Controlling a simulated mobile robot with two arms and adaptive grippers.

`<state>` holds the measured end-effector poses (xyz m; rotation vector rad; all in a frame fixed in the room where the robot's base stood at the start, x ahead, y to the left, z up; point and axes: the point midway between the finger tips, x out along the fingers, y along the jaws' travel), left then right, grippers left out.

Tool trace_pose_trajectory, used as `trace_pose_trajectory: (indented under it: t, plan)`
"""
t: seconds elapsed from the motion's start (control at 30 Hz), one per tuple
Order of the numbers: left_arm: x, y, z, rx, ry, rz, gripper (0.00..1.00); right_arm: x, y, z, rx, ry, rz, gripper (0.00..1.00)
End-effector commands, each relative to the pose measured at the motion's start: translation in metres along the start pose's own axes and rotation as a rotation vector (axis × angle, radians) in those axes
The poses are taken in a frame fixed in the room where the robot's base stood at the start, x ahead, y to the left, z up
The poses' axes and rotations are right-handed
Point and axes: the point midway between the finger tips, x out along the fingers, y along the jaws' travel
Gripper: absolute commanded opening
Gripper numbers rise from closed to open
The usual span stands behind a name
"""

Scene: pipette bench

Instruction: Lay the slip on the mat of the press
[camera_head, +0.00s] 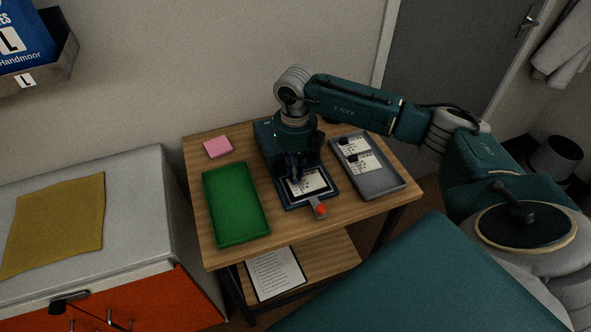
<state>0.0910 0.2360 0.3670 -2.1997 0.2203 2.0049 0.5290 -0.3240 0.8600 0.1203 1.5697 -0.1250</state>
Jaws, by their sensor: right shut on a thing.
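The press (275,150) is a dark blue-teal device on the wooden table, with a lever ending in a red knob (321,209) at its front. A white printed slip (312,183) is at the dark mat (302,201) of the press, inside its frame. My right gripper (297,181) reaches down over the press and is shut on the slip near its left side. The fingertips are small and dark, and I cannot tell whether the slip touches the mat. My left gripper is not in view.
A grey tray (384,187) right of the press holds white slips with dark knobs. A green tray (237,205) lies left, with a pink pad (218,148) behind it. A clipboard (275,273) lies on the lower shelf. A yellow cloth (55,225) covers part of the cabinet.

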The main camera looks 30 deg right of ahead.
Motion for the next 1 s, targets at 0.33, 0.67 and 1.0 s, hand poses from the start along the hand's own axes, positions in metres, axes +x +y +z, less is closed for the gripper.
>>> trace_pose_trajectory:
  t: [0.33, 0.67, 1.0]
  plan:
    - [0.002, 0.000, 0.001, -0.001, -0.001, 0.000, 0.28, 0.002, 0.000, 0.000, -0.001, 0.000, 0.000, 0.34]
    - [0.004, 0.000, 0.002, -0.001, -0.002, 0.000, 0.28, -0.011, 0.001, 0.001, -0.001, -0.004, 0.003, 0.34]
    - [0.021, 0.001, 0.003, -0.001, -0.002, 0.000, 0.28, -0.082, 0.001, 0.001, -0.002, -0.005, 0.001, 0.34]
